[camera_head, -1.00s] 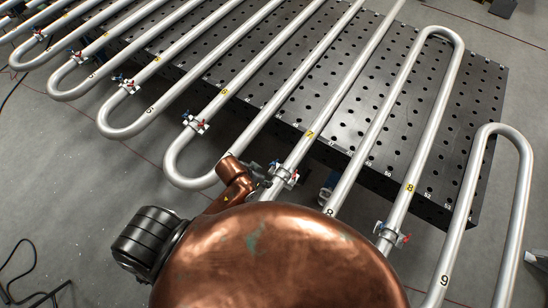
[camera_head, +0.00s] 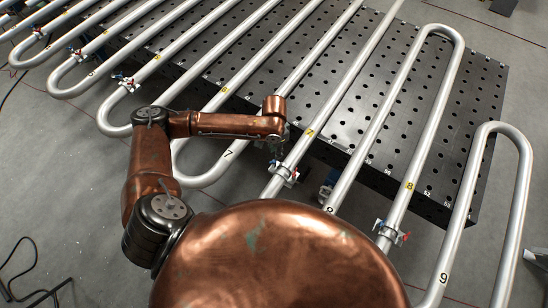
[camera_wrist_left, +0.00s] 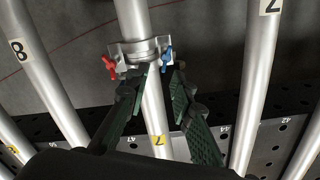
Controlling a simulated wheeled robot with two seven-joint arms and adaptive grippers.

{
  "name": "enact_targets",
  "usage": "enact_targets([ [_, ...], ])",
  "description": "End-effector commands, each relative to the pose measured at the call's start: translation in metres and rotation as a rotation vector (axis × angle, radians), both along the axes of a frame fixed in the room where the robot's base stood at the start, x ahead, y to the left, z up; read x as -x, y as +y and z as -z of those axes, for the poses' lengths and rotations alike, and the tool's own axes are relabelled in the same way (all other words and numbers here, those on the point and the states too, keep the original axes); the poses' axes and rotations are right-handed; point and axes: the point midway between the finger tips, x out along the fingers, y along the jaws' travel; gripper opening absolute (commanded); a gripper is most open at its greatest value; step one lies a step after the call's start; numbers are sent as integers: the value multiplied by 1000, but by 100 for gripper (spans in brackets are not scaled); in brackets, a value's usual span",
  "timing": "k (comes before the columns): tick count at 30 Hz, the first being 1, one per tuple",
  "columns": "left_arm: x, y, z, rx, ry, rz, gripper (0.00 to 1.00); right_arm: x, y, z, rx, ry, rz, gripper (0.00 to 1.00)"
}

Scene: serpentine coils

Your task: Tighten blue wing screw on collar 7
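Collar 7 (camera_wrist_left: 140,52) is a silver clamp around the tube with the yellow 7 label (camera_wrist_left: 158,141). It also shows in the head view (camera_head: 285,172). Its blue wing screw (camera_wrist_left: 167,61) is on the right side in the left wrist view, and a red wing screw (camera_wrist_left: 109,64) is on the left side. My left gripper (camera_wrist_left: 164,70) is open, its green fingers pointing at the collar. In that view the blue screw appears between the fingertips; I cannot tell whether they touch it. In the head view the gripper (camera_head: 279,152) is small and dark beside the collar. My right gripper is out of view.
Silver serpentine tubes run across a perforated black table (camera_head: 350,115). Another collar (camera_head: 390,233) with red and blue screws sits on tube 8, to the right. More collars sit on tubes at the left. Neighbouring tubes flank collar 7 closely.

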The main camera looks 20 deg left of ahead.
Motion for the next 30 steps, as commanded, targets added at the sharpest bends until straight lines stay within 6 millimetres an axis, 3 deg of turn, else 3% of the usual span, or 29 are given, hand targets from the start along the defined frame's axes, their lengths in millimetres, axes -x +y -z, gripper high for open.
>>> enact_targets([
  [5, -3, 10, 3, -20, 11, -21, 22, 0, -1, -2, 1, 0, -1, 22],
  [19, -4, 9, 66, -18, 9, -19, 22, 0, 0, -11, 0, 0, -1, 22],
  [30, -3, 9, 74, -17, 7, -18, 22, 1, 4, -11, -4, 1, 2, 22],
])
